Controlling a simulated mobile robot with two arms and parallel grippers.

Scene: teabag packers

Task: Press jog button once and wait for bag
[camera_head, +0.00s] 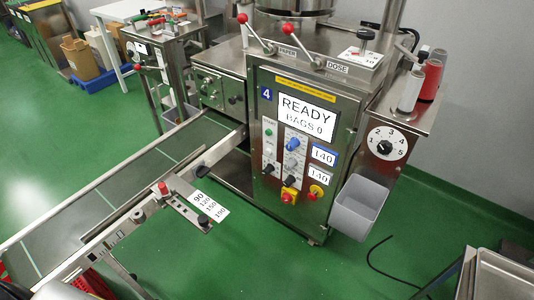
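The packing machine (262,200) stands in the middle, its steel front panel facing me. Its display (307,117) reads "READY" and "BAGS 0". The small labels are too blurred to tell which control is the jog button. A conveyor belt (95,205) runs from the machine to the lower left; I see no bag on its visible part. Neither of my grippers is clearly visible.
A grey bin (360,208) hangs at the machine's right side, below a numbered dial (387,141). A scale plate (210,205) and red-topped clamp (164,189) sit along the conveyor's near side. A steel tray (505,276) is at lower right. Green floor is open in front.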

